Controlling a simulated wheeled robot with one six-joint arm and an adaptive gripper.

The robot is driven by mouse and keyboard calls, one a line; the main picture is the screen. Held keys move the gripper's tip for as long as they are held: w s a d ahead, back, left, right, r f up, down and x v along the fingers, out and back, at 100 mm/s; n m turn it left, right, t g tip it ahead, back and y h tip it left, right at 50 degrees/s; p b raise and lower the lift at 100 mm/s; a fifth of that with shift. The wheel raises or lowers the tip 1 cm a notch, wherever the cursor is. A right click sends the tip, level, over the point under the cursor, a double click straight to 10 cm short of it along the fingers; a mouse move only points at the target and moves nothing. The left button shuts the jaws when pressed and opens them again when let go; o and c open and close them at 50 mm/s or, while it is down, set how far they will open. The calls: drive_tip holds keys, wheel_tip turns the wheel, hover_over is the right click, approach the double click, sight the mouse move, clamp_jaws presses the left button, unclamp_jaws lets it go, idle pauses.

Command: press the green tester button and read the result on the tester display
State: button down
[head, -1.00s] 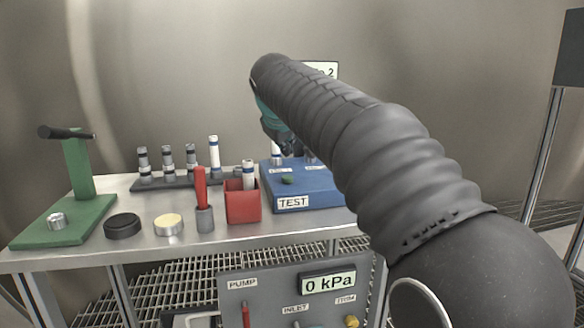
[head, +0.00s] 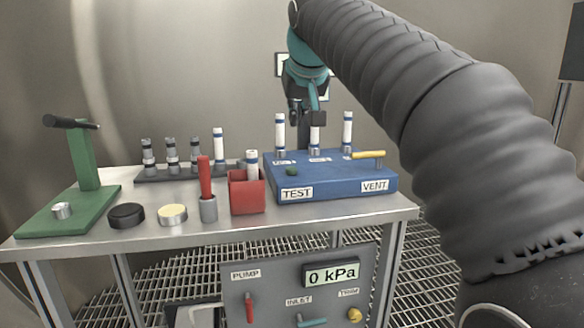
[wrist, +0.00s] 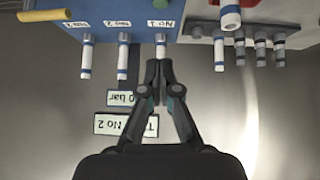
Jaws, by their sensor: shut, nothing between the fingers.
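The blue tester (head: 335,190) stands at the right of the bench, labelled TEST and VENT. Its green button (head: 292,171) sits on top near the left front, uncovered. Three white, blue-banded tubes stand along its back. My gripper (head: 304,120) is shut and empty, above the tester's back edge, pointing down. In the wrist view my shut fingertips (wrist: 158,66) are close to the tube labelled No 1 (wrist: 162,48); I cannot tell whether they touch. Behind, two white display plates appear upside down: one ends in "0 bar" (wrist: 124,98), one reads "No 2" (wrist: 124,126), both partly hidden by my gripper.
A yellow lever (head: 369,155) lies at the tester's right. Left of the tester are a red box (head: 247,196) with a tube, a red-handled tool (head: 205,175), a tube rack (head: 180,177) and a green press (head: 85,160). A panel (head: 332,275) below reads 0 kPa.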

drive_tip(key=shift+s+r, duration=0.1)
drive_tip(key=shift+s, duration=0.1)
drive_tip(key=shift+w, duration=0.1)
drive_tip(key=b, duration=0.1)
hover_over(291, 171)
wheel_tip(291, 171, down, 7)
drive_tip(key=shift+f, duration=0.1)
wheel_tip(291, 171, down, 3)
drive_tip(key=shift+f+b, duration=0.1)
drive_tip(key=shift+b, duration=0.55)
drive_tip(key=shift+f, duration=0.45)
